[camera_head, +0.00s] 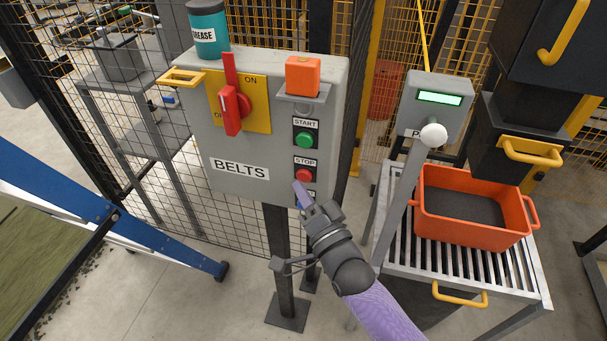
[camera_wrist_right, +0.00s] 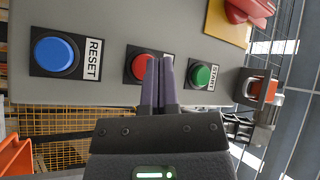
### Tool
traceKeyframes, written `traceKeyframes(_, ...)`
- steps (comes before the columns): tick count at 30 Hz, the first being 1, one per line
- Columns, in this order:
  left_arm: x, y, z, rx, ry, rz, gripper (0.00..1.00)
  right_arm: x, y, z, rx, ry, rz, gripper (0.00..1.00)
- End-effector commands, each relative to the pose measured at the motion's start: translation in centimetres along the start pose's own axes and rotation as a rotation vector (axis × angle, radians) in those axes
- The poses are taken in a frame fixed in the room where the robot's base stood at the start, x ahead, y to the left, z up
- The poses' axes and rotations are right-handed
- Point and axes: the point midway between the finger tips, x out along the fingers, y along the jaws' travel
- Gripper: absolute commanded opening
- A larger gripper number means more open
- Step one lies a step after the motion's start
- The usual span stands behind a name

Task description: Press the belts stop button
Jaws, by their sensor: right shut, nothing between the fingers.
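The grey BELTS control box (camera_head: 225,140) carries the red stop button (camera_head: 304,176) under its STOP label. It also shows in the right wrist view, where the red button (camera_wrist_right: 143,66) is partly covered by my fingers. The green start button (camera_head: 304,140) is above it; the blue RESET button (camera_wrist_right: 54,54) shows in the wrist view and is mostly hidden by my gripper in the head view. My right gripper (camera_head: 299,190) is shut and empty, its tips close to the stop button. I cannot tell whether they touch it. My left gripper is not in view.
A red rotary switch (camera_head: 232,108) on a yellow plate and an orange item (camera_head: 303,75) on a small shelf stick out from the box. A teal grease can (camera_head: 208,30) stands on top. A lever (camera_head: 408,190) and an orange crate (camera_head: 430,216) are at right.

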Motion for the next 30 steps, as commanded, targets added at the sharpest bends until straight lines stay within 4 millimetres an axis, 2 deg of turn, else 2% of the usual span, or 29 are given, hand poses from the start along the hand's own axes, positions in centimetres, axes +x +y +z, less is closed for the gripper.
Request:
traceKeyframes(5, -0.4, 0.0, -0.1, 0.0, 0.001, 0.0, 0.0, -0.3, -0.4, 0.2, 0.001, 0.0, 0.0, 0.0)
traceKeyframes(18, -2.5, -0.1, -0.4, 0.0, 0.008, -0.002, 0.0, -3.2, -2.5, 2.3, 0.001, 0.0, -0.001, 0.0)
traceKeyframes(30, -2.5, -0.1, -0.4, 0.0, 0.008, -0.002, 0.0, -3.5, -2.5, 2.5, 0.0, 0.0, 0.0, 0.0)
